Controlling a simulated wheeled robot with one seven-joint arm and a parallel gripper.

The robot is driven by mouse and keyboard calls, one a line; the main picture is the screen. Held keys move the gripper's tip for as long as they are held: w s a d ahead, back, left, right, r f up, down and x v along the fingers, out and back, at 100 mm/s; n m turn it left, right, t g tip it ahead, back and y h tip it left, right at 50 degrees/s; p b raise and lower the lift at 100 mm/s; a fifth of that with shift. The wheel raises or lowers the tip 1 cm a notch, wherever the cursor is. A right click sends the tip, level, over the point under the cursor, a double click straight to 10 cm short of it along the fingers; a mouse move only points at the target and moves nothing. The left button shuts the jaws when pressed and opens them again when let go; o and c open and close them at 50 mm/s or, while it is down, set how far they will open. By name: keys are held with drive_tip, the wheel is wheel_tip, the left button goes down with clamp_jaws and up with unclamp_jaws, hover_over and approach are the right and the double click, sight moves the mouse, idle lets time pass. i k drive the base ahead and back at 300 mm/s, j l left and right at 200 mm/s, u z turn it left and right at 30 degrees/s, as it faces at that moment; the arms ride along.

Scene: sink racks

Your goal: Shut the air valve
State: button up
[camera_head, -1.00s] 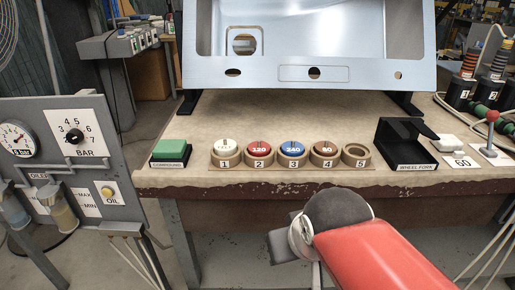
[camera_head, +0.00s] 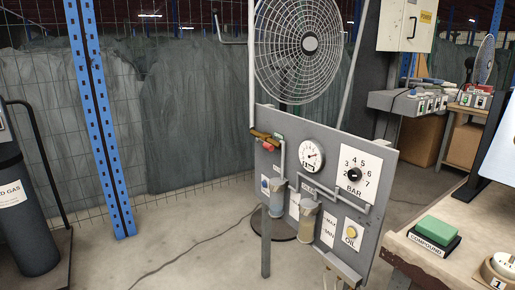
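The grey air panel (camera_head: 325,165) stands in the middle of the head view. At its upper left corner is a small brass valve (camera_head: 262,135) with a red handle (camera_head: 268,146), joined to a grey pipe. The handle is too small to tell its exact position. A round pressure gauge (camera_head: 312,155) and a BAR dial with a black knob (camera_head: 354,174) sit to its right. Two filter bowls (camera_head: 277,198) hang below. My gripper is not in view.
A large caged fan (camera_head: 309,44) stands behind the panel. A blue post (camera_head: 97,120) and dark gas cylinder (camera_head: 25,215) are at left. The workbench (camera_head: 425,255) with a green compound block (camera_head: 436,230) is at lower right. The floor left of the panel is clear.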

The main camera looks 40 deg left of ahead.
sight(266, 146)
drive_tip(key=u, duration=1.55)
drive_tip(key=i+l+u, duration=0.2)
drive_tip(key=u, duration=0.2)
drive_tip(key=i+l+u, duration=0.1)
drive_tip(key=l+u, duration=0.25)
drive_tip(key=l, duration=0.15)
